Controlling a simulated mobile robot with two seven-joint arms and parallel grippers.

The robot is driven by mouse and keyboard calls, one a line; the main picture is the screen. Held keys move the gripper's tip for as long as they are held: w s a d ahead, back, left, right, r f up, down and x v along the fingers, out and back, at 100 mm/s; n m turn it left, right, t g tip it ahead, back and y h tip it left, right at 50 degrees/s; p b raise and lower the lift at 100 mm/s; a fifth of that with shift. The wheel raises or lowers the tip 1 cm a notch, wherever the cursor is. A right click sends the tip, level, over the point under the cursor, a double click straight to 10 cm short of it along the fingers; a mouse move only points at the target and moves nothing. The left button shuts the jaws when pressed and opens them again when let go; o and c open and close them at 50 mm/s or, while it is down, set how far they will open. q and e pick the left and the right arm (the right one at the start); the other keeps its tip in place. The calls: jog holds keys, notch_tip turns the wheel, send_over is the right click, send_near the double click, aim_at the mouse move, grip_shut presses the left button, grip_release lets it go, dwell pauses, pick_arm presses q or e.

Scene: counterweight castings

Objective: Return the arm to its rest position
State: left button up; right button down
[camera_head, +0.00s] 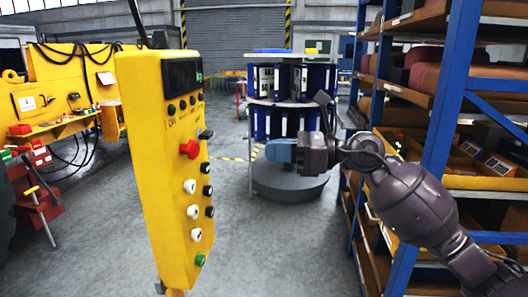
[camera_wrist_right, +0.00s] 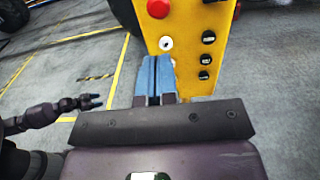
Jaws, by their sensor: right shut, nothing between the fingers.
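My right arm comes in from the right in the head view. Its blue-fingered right gripper (camera_head: 279,151) is shut and empty, to the right of the yellow control panel (camera_head: 150,170) with a visible gap in the picture. In the right wrist view the shut blue fingers (camera_wrist_right: 153,78) stand in front of the panel's lower part (camera_wrist_right: 196,62), overlapping its edge in the picture; I cannot tell how near they are. A small dark gripper (camera_wrist_right: 90,101), which looks like my left one, shows at the left of the wrist view, too small to read.
A blue shelving rack (camera_head: 443,110) with boxes and castings stands close on the right, behind my arm. A round blue-and-grey carousel (camera_head: 290,185) stands behind the gripper. A yellow machine (camera_head: 50,95) is at the left. The grey floor (camera_head: 285,250) between panel and rack is clear.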

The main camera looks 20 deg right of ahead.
pick_arm(q)
jog(key=shift+s, duration=0.1)
jog(key=shift+s+f, duration=0.1)
jog(key=shift+s, duration=0.2)
